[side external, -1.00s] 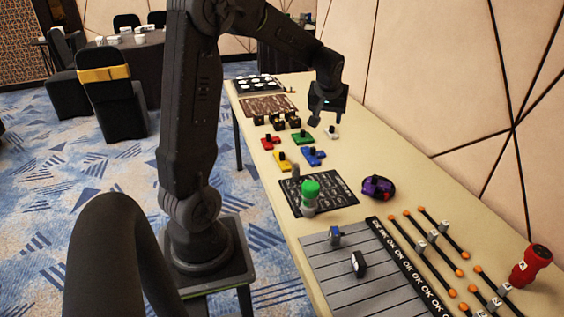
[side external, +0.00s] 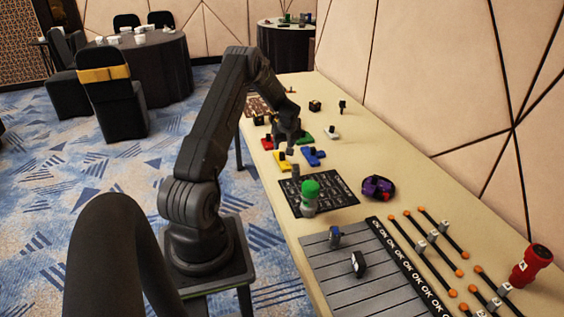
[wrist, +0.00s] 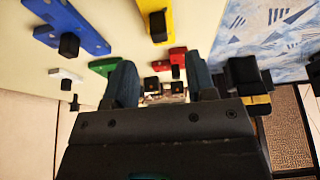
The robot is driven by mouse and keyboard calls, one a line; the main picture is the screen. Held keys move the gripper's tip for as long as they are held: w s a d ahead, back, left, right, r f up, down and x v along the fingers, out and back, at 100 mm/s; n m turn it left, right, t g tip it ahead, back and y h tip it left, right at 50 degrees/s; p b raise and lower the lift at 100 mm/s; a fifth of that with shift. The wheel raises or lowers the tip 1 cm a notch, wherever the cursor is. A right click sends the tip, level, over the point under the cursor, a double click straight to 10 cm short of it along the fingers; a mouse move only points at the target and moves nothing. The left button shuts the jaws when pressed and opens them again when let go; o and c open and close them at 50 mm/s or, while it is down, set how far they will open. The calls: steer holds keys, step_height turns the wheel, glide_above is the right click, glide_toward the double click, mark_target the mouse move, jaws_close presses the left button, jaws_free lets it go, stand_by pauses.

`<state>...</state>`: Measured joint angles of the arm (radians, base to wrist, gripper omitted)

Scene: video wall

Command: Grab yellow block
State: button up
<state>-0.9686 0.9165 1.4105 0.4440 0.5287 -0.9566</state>
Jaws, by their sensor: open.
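The yellow block (side external: 283,160) lies flat on the table and carries a black knob. In the wrist view the yellow block (wrist: 157,8) is at the top edge, partly cut off, beyond my fingertips. My gripper (side external: 286,146) is low over the coloured blocks, just behind the yellow block in the side view. In the wrist view my gripper (wrist: 162,78) has its two fingers apart with nothing held between them. Whether the fingers touch any block is unclear.
The blue block (side external: 314,156), red block (side external: 267,143) and partly hidden green block (side external: 304,137) are close by. A white block (side external: 332,133) is to the right. A black mat with a green-topped object (side external: 309,192) is nearer the camera.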

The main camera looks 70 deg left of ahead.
mark_target(282, 153)
steer(key=shift+x, duration=3.4)
steer(key=shift+d, duration=0.1)
steer(key=shift+c, duration=0.4)
jaws_close()
